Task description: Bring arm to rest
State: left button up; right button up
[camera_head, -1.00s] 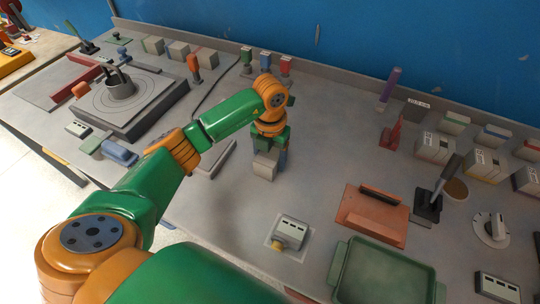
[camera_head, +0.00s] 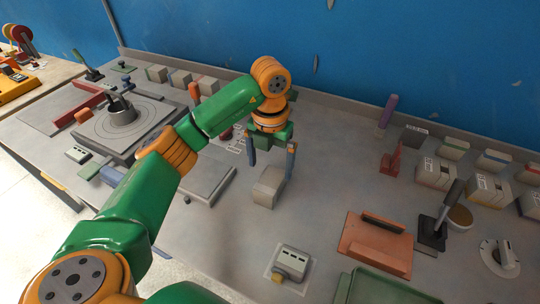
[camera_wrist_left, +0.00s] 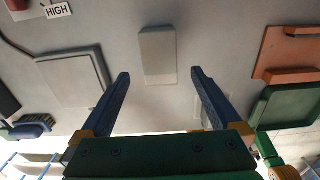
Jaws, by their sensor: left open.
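My left gripper (camera_head: 271,158) is in the middle of the head view, at the end of the green and orange arm from the left. Its two dark blue fingers are spread apart and empty. In the left wrist view the open fingers (camera_wrist_left: 160,80) show with a gap between them. A plain grey block (camera_head: 267,187) stands on the bench just in front of and below the fingers in the head view. The block (camera_wrist_left: 157,55) also shows beyond the fingertips in the wrist view, apart from them. My right gripper is out of view.
A grey flat plate (camera_head: 207,180) lies left of the block, and a round turntable fixture (camera_head: 122,122) is farther left. An orange-brown tray (camera_head: 376,244), a green tray (camera_head: 385,290) and a small switch box (camera_head: 291,262) lie to the right and front. Boxes line the back.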

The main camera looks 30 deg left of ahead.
pick_arm(q)
notch_tip(320, 180, up, 3)
jog(key=shift+r, duration=0.2)
